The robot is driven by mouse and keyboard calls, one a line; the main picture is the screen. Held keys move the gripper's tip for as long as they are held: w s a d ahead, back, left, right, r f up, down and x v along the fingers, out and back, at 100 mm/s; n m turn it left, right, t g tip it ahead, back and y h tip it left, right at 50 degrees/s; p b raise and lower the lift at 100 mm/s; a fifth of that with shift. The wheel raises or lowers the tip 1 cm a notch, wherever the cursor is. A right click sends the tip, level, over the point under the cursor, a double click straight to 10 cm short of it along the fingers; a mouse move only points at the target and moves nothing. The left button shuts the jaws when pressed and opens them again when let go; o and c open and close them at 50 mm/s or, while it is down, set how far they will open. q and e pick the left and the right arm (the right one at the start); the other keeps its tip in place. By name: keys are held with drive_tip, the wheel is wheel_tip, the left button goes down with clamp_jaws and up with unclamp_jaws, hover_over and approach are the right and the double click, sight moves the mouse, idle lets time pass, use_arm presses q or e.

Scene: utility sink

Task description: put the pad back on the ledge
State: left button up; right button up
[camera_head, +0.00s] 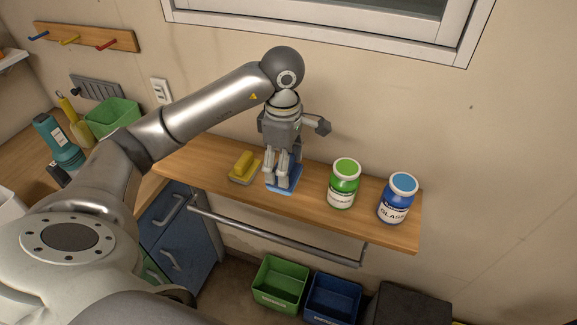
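A blue pad (290,181) is on the wooden ledge (315,216), partly hidden by my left gripper (276,187). My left arm comes in from the left and the gripper points down, its fingertips right at the blue pad. Whether the fingers are closed on the pad is not clear, nor whether it bears fully on the ledge. A yellow pad (243,166) with a grey base lies on the ledge just left of the gripper. My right gripper is not in view.
A green-lidded jar (343,184) and a blue-lidded jar (397,198) stand right of the gripper on the ledge. A rail (275,231) runs below its front edge. A green bin (280,284) and a blue bin (332,299) are below. The wall is close behind.

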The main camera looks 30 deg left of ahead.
use_arm(q)
drive_tip(key=w+a+f+p, duration=0.1)
drive_tip(key=w+f, duration=0.1)
drive_tip(key=w+a+f+p, duration=0.1)
drive_tip(key=w+f, duration=0.1)
drive_tip(key=w+a+f+p, duration=0.1)
drive_tip(key=w+f, duration=0.1)
drive_tip(key=shift+w+a+f, duration=0.15)
drive_tip(key=shift+w+f, duration=0.05)
drive_tip(key=shift+f, duration=0.15)
wheel_tip(320, 180, down, 2)
drive_tip(key=shift+f+p, duration=0.25)
drive_tip(key=shift+p, duration=0.95)
drive_tip(key=shift+f, duration=0.4)
drive_tip(key=shift+w+f, duration=0.1)
drive_tip(key=o, duration=0.9)
